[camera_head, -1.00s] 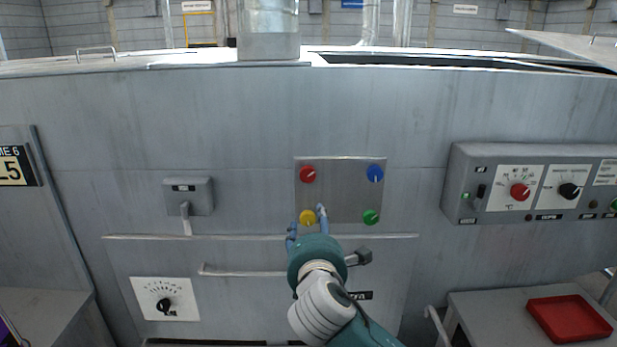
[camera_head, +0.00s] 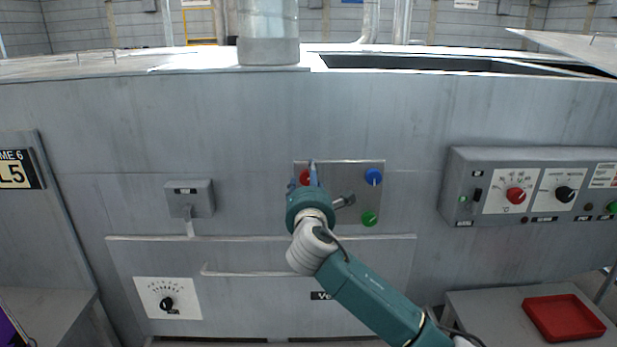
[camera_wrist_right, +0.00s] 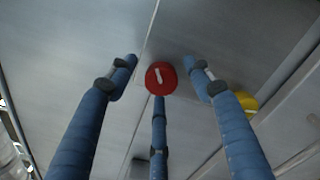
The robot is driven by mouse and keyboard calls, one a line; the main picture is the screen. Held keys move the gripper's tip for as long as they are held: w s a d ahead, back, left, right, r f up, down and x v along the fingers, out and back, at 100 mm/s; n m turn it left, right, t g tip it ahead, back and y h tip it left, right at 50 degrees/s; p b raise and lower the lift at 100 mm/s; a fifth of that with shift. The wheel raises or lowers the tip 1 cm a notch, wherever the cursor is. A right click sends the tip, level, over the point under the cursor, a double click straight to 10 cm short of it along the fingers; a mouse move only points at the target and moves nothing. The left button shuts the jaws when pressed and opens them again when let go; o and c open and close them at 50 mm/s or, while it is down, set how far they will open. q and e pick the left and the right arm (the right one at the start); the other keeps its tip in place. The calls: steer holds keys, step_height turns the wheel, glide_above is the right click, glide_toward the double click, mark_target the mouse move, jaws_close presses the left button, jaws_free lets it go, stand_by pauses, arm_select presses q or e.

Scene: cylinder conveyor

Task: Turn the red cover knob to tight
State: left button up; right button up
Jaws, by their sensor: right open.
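The red cover knob (camera_head: 305,177) is at the upper left of a square metal plate (camera_head: 345,193) on the machine front, partly hidden by my right gripper (camera_head: 304,180). In the right wrist view the red knob (camera_wrist_right: 160,78) shows whole, with a white pointer mark running nearly along the picture's vertical. My right gripper (camera_wrist_right: 160,85) is open, with its blue fingers spread around the knob and one below it. I see no contact between the fingers and the knob. My left gripper is not in view.
A blue knob (camera_head: 373,176) and a green knob (camera_head: 369,218) sit on the plate's right side. A yellow knob (camera_wrist_right: 248,104) is near one finger in the wrist view. A control box (camera_head: 470,190) juts out at right, and a red tray (camera_head: 563,318) lies below it.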

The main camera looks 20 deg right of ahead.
steer(key=shift+w, duration=0.15)
steer(key=shift+c, duration=0.5)
steer(key=c, duration=1)
steer(key=shift+c, duration=0.2)
